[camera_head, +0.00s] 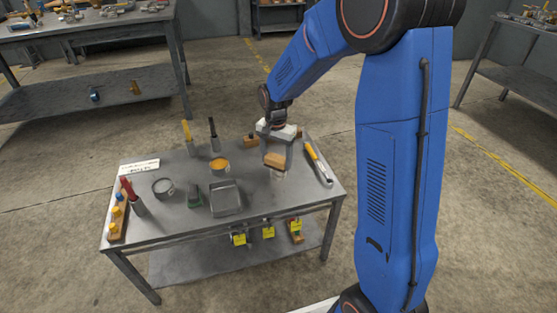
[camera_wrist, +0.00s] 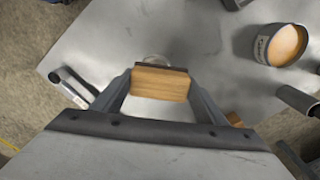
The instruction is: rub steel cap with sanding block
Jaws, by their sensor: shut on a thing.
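The sanding block (camera_head: 274,159) is a wooden block with a dark layer along one side. My gripper (camera_wrist: 160,86) is shut on it, with one finger at each end, and it fills the middle of the wrist view (camera_wrist: 160,83). A pale, shiny round thing, apparently the steel cap (camera_head: 278,175), shows just below the block on the right part of the workbench. In the wrist view its rim (camera_wrist: 155,59) shows past the block's far edge, and the rest is hidden. I cannot tell whether block and cap touch.
The grey workbench (camera_head: 150,233) also holds an orange-filled tin (camera_head: 220,168), a grey tray (camera_head: 225,200), an orange-and-white tool (camera_head: 318,163), a black-handled tool (camera_head: 213,137) and a metal ring (camera_head: 163,187).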

